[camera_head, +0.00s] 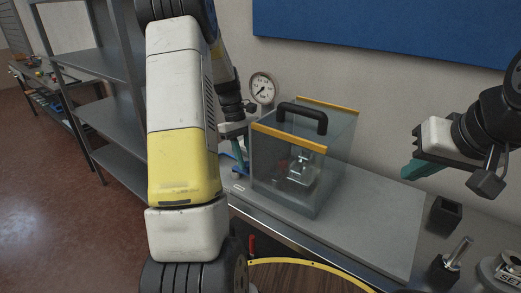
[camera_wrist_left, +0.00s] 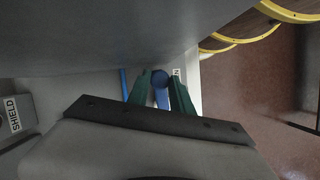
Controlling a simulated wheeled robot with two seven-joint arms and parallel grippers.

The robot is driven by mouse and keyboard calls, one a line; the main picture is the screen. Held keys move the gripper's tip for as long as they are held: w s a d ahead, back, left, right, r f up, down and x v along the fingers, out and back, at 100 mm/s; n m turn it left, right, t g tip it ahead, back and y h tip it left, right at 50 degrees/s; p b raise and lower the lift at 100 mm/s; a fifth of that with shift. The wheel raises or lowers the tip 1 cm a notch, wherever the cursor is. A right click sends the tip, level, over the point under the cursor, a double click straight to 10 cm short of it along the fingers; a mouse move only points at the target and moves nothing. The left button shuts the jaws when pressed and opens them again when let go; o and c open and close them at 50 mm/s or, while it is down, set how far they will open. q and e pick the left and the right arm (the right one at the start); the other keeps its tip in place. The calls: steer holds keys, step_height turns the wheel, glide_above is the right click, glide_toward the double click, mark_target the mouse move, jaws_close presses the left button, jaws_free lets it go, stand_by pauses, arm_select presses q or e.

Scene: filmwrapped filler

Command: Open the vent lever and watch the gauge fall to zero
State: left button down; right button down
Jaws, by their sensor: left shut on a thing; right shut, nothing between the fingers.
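My left gripper (camera_head: 237,148) is low beside the box's left side, partly hidden. In the left wrist view, its green fingers (camera_wrist_left: 160,92) are shut on a blue lever with a round dark-blue end (camera_wrist_left: 160,78). Blue parts (camera_head: 238,168) also show below that gripper in the head view. The lever's base is hidden. My right gripper (camera_head: 411,170) is shut and empty, above the right of the bench.
A clear box (camera_head: 335,165) with yellow edges and a black handle stands on the grey bench (camera_head: 385,215), with a metal piece inside. A black square holder (camera_head: 445,213) and a holder with a metal peg (camera_head: 455,252) are at right. A yellow-rimmed round surface (camera_head: 300,262) is in front.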

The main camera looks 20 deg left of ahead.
arm_select(q)
steer(key=shift+s+a+m, duration=0.1)
steer(key=shift+s+m, duration=0.05)
steer(key=shift+m, duration=0.35)
steer(key=c, duration=1.1)
jaws_free()
steer(key=shift+c, duration=0.2)
